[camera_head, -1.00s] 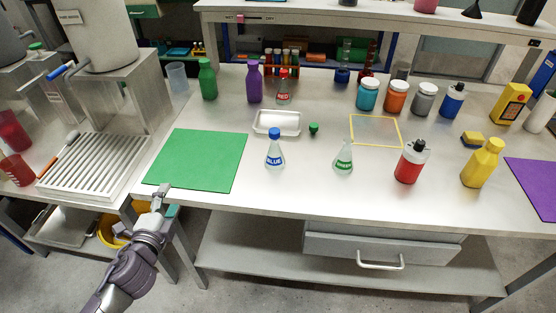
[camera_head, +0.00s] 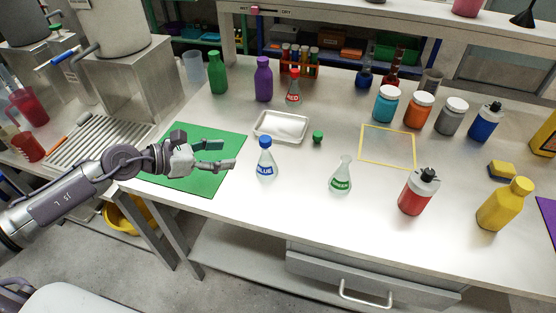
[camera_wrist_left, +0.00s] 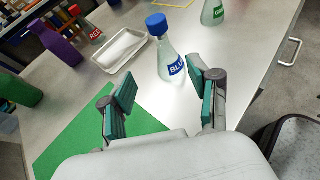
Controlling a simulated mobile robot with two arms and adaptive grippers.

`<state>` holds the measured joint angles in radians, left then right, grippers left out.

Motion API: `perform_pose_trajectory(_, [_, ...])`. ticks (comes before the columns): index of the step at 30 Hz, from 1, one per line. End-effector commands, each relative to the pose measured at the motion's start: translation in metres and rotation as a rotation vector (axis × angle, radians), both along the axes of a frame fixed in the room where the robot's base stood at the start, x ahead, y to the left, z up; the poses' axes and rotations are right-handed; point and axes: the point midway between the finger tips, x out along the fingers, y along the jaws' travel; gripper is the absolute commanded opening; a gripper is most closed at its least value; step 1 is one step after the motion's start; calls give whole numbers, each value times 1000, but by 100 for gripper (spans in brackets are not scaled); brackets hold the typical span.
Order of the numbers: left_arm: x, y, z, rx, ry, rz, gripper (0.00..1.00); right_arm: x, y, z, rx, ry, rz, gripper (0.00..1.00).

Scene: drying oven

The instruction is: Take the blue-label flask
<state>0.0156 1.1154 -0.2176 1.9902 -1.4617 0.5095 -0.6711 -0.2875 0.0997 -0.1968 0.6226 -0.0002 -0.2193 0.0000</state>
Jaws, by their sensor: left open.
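The blue-label flask (camera_head: 265,160) stands upright on the table, a clear conical flask with a blue cap, just right of the green mat (camera_head: 196,186). My left gripper (camera_head: 226,155) is open and empty above the mat, to the left of the flask and apart from it. In the left wrist view the flask (camera_wrist_left: 171,62) stands ahead, beyond the open fingers (camera_wrist_left: 162,92). My right gripper is not in view.
A white tray (camera_head: 263,135) lies behind the flask, with a green stopper (camera_head: 318,137) beside it. The green-label flask (camera_head: 341,176) and a red bottle (camera_head: 416,192) stand to the right. The front edge is close.

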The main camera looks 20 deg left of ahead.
Motion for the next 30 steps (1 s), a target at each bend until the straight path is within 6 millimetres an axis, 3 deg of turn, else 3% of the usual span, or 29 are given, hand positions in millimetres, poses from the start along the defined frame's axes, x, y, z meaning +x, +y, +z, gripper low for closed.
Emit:
perform_pose_trajectory(11, [45, -46, -23, -11, 0, 1, 61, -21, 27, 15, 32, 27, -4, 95])
perform_pose_trajectory(30, [82, -90, -50, -9, 2, 2, 61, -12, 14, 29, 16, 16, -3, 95])
